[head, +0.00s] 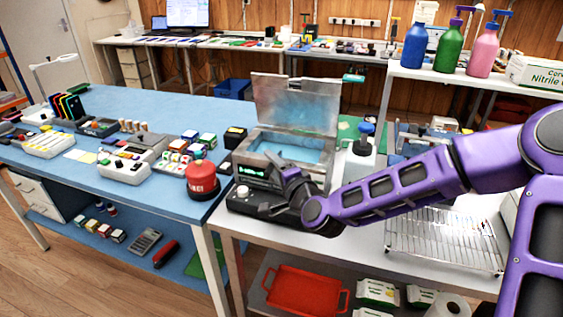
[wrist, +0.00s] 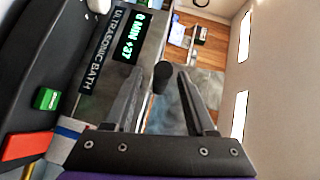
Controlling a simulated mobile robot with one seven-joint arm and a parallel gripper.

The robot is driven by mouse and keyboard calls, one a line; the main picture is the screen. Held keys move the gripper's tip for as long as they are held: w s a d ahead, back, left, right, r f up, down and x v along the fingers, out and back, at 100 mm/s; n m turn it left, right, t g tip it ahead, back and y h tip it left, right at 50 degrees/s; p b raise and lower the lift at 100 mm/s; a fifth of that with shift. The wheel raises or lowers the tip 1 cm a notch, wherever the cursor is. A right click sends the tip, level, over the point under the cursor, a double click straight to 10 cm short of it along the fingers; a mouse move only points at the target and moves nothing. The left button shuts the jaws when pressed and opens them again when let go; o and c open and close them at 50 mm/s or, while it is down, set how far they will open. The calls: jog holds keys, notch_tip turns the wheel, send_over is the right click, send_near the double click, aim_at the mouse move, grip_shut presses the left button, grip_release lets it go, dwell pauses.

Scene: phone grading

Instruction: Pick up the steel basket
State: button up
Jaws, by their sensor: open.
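The ultrasonic bath (head: 262,178) stands at the left end of the white bench with its steel lid (head: 297,103) raised and blue liquid inside. No steel basket shows clearly; any basket in the bath is hidden or too small to make out. My gripper (head: 272,184) is open in front of the bath and partly covers its front. In the wrist view, the bath's lit display (wrist: 128,38) is left of the fingers. A dark round knob (wrist: 163,77) lies between the open fingertips (wrist: 159,82); I cannot tell what it belongs to or whether they touch it.
A bottle with a blue top (head: 361,155) stands right of the bath. A red button (head: 201,180) sits on the blue table at left. A red tray (head: 305,292) is on the shelf below.

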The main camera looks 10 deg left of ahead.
jog(key=shift+w+a, duration=0.2)
grip_shut()
dwell(0.3)
dwell(1.2)
